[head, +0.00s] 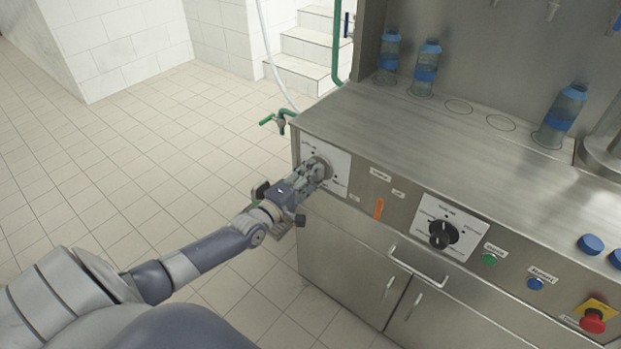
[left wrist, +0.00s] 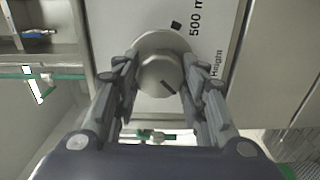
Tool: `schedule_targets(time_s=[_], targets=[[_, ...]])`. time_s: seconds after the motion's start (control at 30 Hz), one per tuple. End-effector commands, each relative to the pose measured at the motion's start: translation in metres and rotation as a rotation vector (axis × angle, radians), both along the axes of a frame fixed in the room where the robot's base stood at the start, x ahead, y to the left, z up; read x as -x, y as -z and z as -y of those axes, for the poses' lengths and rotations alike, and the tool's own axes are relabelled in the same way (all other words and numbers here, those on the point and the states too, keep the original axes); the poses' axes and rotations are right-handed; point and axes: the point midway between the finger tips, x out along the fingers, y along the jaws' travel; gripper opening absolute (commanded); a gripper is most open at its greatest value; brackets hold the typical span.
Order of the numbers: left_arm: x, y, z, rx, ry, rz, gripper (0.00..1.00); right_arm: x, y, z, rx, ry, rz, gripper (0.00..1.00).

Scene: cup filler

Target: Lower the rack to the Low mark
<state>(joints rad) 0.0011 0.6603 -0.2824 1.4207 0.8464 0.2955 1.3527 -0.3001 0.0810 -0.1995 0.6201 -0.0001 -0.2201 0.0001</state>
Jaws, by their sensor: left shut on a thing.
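The rack height knob (left wrist: 160,80) is a round grey knob with a dark pointer line on a white label plate (left wrist: 212,40). The plate reads "500 m" and "Height" in the left wrist view; the Low mark cannot be read. In the head view the same plate (head: 338,160) is at the left end of the machine's front panel. My left gripper (head: 318,172) is at this knob, and its two fingers (left wrist: 163,92) are shut on the knob's sides. The rack itself cannot be made out with certainty. My right gripper is not in view.
An orange lever (head: 379,208), a black dial (head: 442,234), a green button (head: 489,259) and a red emergency stop (head: 593,321) sit along the panel to the right. Blue-banded bottles (head: 426,68) stand on the steel counter. A green tap (head: 278,121) juts out at the left corner.

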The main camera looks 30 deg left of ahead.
Motion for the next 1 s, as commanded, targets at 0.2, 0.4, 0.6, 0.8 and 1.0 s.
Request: schedule_targets(time_s=[0.2, 0.4, 0.6, 0.8, 1.0], targets=[[0.0004, 0.0016, -0.0001, 0.051, 0.0, -0.007, 0.15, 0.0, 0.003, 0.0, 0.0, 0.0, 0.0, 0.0], [0.0004, 0.0012, -0.0001, 0.061, 0.0, -0.008, 0.15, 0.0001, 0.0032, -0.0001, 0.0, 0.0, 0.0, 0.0], [0.0004, 0.0011, -0.0001, 0.061, 0.0, -0.008, 0.15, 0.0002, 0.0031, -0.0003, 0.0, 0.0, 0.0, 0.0], [0.0003, 0.001, -0.0001, 0.059, 0.0, -0.007, 0.59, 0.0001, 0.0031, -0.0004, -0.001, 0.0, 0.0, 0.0], [0.0002, 0.0006, 0.0001, 0.058, 0.0, -0.006, 0.59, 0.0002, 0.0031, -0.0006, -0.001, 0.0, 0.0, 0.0]])
